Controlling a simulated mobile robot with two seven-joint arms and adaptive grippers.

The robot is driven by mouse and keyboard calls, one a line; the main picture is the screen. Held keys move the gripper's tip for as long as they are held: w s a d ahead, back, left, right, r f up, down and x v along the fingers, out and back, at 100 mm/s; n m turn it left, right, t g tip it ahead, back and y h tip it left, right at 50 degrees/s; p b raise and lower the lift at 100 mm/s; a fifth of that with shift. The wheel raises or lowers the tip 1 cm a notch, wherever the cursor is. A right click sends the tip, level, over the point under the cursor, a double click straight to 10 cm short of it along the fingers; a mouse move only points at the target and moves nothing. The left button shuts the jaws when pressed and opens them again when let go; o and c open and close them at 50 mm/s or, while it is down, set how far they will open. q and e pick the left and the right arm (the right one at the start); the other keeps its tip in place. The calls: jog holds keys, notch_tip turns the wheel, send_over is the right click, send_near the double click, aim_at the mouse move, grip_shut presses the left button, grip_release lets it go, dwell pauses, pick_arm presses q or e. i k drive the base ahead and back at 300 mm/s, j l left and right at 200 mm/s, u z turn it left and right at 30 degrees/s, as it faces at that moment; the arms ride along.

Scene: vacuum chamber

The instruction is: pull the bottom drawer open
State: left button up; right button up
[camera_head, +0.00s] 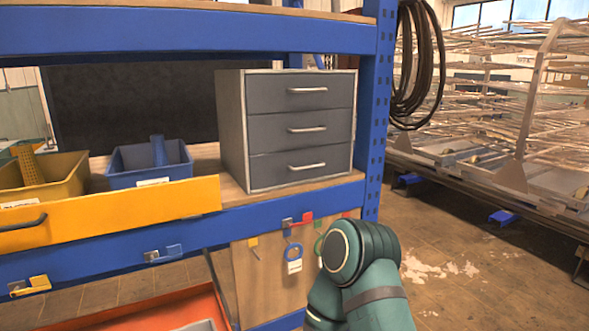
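A small grey cabinet (232,130) with three stacked drawers stands on the wooden shelf of a blue rack. The bottom drawer (280,170) has a light metal bar handle (307,167) and looks closed, its front level with the others. The middle drawer (280,134) and the top drawer (275,94) look closed as well. A teal link of my arm rises at the bottom, in front of and below the cabinet, apart from the drawers in the picture. Neither of my grippers shows in the view.
A blue bin (128,166) and a yellow bin (70,180) stand left of the cabinet, behind a yellow front panel (130,208). The blue rack post (371,130) rises just right of the cabinet. Tags hang below the shelf. A red tray (165,310) lies low at left. Floor shows at right.

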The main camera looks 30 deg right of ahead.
aim_at(280, 167)
jog(key=z, duration=0.6)
jog(key=i+z, duration=0.1)
jog(key=z, duration=0.3)
jog(key=j+z, duration=0.1)
jog(key=z, duration=0.25)
jog(key=i+j+z, duration=0.1)
jog(key=z, duration=0.3)
jog(key=i+j, duration=0.25)
jog(key=j, duration=0.15)
